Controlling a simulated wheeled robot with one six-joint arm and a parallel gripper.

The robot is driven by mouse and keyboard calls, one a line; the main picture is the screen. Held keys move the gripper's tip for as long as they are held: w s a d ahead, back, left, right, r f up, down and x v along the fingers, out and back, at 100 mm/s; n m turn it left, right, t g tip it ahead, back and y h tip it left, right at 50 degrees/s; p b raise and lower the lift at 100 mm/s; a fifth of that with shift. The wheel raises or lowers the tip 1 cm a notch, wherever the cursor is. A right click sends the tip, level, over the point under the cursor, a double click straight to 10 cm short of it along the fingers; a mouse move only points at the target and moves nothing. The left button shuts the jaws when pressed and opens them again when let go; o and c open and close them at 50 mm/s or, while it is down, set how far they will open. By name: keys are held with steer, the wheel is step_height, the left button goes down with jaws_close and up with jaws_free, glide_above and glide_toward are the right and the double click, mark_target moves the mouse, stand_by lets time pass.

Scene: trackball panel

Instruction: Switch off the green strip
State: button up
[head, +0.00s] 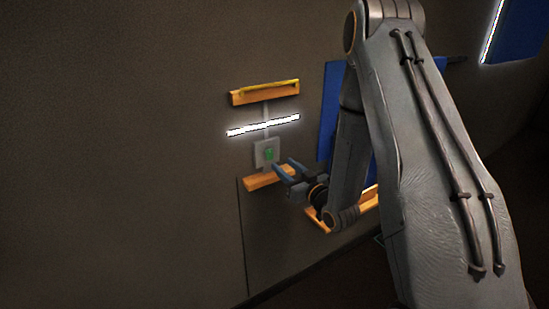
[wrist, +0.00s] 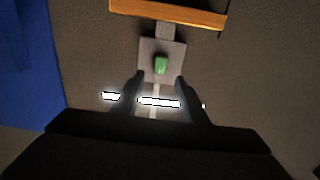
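A grey switch plate (head: 259,146) with a green button (head: 269,154) is on the wall. Above it a lit strip (head: 262,126) glows white, with no clear green tint. In the wrist view the plate (wrist: 147,50) and button (wrist: 160,65) lie just beyond the fingertips, and the strip (wrist: 160,102) crosses behind the fingers, which hide parts of it. My gripper (head: 285,165) is right of and slightly below the button in the head view. In the wrist view my gripper (wrist: 159,79) is open and empty, its fingers either side of the button's line. Contact cannot be told.
An orange bar (head: 264,93) is above the strip and another orange bar (head: 268,178) is below the plate. A blue panel (head: 329,115) is to the right, partly hidden by my arm. Another lit strip (head: 493,32) is at top right. The wall at left is bare.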

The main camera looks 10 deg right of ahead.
mark_target(270, 154)
steer(key=p+x, duration=0.2)
steer(key=x, duration=0.5)
